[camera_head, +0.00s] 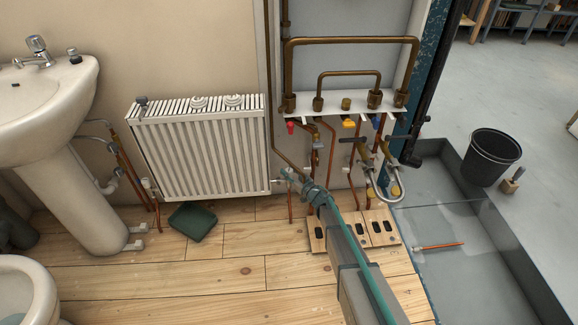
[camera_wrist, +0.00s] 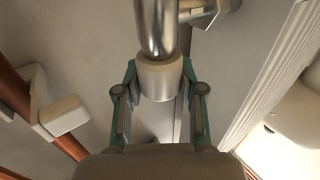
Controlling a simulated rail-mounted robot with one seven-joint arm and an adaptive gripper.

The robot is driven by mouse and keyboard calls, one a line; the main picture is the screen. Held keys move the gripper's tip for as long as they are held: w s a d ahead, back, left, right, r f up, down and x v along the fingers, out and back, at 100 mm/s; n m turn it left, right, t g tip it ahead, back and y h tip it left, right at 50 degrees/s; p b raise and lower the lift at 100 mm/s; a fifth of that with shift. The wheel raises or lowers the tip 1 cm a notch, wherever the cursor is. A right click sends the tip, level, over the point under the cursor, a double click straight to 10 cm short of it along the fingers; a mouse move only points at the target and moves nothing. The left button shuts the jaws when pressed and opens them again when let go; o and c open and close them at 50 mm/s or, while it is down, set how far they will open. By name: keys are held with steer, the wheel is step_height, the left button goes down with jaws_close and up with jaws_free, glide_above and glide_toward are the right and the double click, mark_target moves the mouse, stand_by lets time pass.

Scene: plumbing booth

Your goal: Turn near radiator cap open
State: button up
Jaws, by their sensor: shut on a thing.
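The white ribbed radiator (camera_head: 200,150) hangs on the wall in the head view. My gripper (camera_head: 291,176) is at its lower right corner, beside the pipe there. In the wrist view a cream cylindrical cap (camera_wrist: 160,80) sits below a shiny metal stem, between the two fingers of my gripper (camera_wrist: 160,92). The fingers are closed on the cap from both sides. In the head view my gripper hides the cap. Whether the cap has turned cannot be told.
Copper pipes and valves (camera_head: 345,140) stand close to the right of my gripper. A sink (camera_head: 50,85) is at the left and a black bucket (camera_head: 490,157) at the right.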

mark_target(289, 170)
steer(key=g+p, duration=0.1)
steer(key=n+g+y+p, duration=0.1)
steer(key=p, duration=0.1)
steer(key=shift+w+r+n+y, duration=0.3)
steer(key=shift+s+f+n+g+y+p, duration=0.25)
steer(key=shift+n+g+y+p, duration=0.25)
steer(key=shift+p, duration=0.3)
steer(key=o, duration=1.2)
steer(key=shift+c, duration=0.2)
steer(key=shift+r, duration=0.1)
step_height(289, 170, up, 10)
steer(key=shift+f, duration=0.15)
